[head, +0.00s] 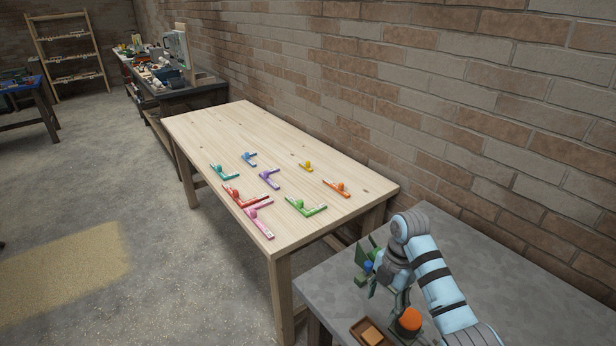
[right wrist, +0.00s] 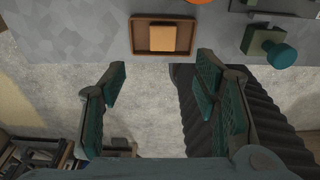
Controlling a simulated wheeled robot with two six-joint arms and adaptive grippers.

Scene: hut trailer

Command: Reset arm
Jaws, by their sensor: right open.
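My right arm comes in from the lower right in the head view. Its right gripper (head: 367,268) is over the near left edge of the grey table (head: 480,262). In the right wrist view the right gripper (right wrist: 162,78) has its two dark green fingers spread wide, with nothing between them. A small blue round thing shows by the fingers in the head view; I cannot tell what it belongs to. My left arm and gripper are not in view.
A brown tray (right wrist: 137,38) with a tan block (right wrist: 163,37) sits near the grey table's edge. A green knobbed piece (right wrist: 281,55) is beside it. An orange knob (head: 410,318) stands close under my arm. The wooden table (head: 225,130) holds several coloured L-shaped pieces.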

